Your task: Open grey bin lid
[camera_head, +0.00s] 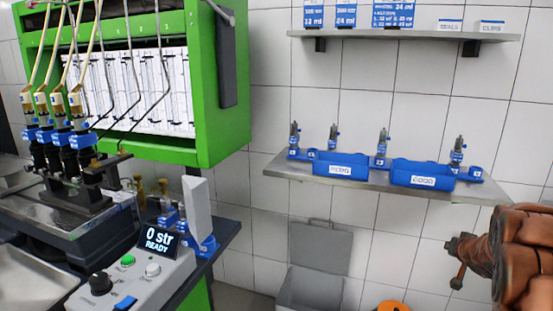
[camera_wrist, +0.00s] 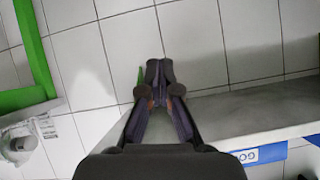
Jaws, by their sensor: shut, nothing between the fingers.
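The grey bin (camera_head: 312,290) stands low on the floor by the tiled wall, and its bottom is cut off by the picture edge. Its flat grey lid (camera_head: 320,250) appears raised upright at the back against the wall, with a handle along the top edge. My gripper (camera_wrist: 160,80) is shut and empty in the wrist view, with its fingertips together in front of white tiles. The bin does not show in the wrist view.
A wall shelf (camera_head: 275,175) holds blue trays (camera_head: 340,170) above the bin. The control box (camera_head: 140,280) and green test bench (camera_head: 220,120) stand at left. A brown jointed part (camera_head: 520,250) fills the lower right. An orange round thing (camera_head: 392,307) is near the bin.

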